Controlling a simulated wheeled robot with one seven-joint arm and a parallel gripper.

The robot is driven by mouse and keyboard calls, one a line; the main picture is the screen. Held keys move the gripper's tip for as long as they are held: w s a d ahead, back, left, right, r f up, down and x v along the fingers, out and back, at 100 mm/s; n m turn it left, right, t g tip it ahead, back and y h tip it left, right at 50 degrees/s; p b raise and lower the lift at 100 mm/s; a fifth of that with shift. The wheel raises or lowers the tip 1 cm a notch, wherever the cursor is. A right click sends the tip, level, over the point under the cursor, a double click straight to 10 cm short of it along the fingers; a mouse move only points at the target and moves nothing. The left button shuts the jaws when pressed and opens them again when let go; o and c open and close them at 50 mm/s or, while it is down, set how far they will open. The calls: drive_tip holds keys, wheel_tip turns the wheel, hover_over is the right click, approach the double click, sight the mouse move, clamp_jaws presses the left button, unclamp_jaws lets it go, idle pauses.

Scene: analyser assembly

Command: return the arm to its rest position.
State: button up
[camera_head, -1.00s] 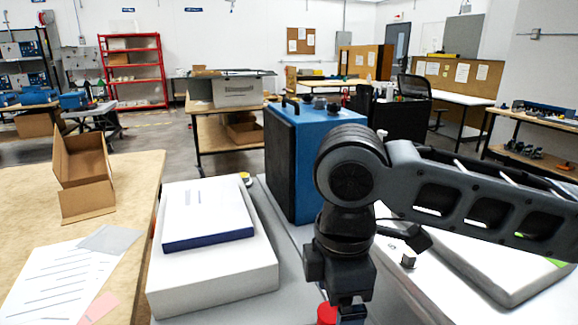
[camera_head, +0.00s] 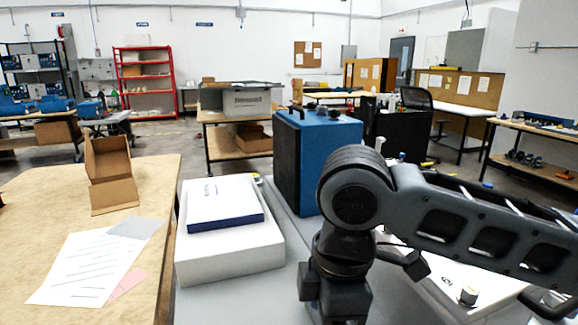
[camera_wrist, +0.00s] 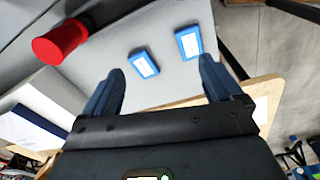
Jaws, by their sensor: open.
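In the wrist view my gripper (camera_wrist: 161,64) is open, its two dark blue fingers spread apart with nothing between the tips. A red round object (camera_wrist: 62,42) lies left of the fingers on the grey surface. Two small blue pieces with white labels lie beyond the fingertips: one near the middle (camera_wrist: 143,63), one at the right (camera_wrist: 188,42). In the head view my arm reaches in from the right and bends down at the elbow; my fingers are below the frame.
A blue instrument box (camera_head: 320,160) stands just behind my arm. Left of it a thin white box (camera_head: 222,202) lies on a larger white box (camera_head: 230,258). A wooden table (camera_head: 35,215) with an open carton (camera_head: 110,180) and papers (camera_head: 85,265) is at the left.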

drive_tip(key=s+a+r+m+t+y, duration=0.25)
drive_tip(key=a+y, duration=0.35)
drive_tip(key=a, duration=0.4)
drive_tip(key=s+a+r+m+t+y, duration=0.15)
drive_tip(key=a+r+y, duration=0.25)
drive_tip(key=a+y, duration=0.4)
drive_tip(key=s+d+f+m+t+h, duration=0.4)
drive_tip(key=d+f+m+t+h, duration=0.15)
drive_tip(key=d+m, duration=0.35)
drive_tip(key=s+d+f+m+t+h, duration=0.4)
drive_tip(key=d+f+m+t, duration=0.2)
drive_tip(key=d+f+m, duration=0.15)
drive_tip(key=s+d+n+h, duration=0.1)
drive_tip(key=s+d+h, duration=0.4)
drive_tip(key=s+d, duration=1.2)
drive_tip(key=s+g, duration=0.1)
drive_tip(key=s, duration=0.3)
drive_tip(key=shift+s+d, duration=0.35)
drive_tip(key=shift+d, duration=0.05)
drive_tip(key=shift+f+n, duration=0.1)
drive_tip(key=shift+n, duration=0.15)
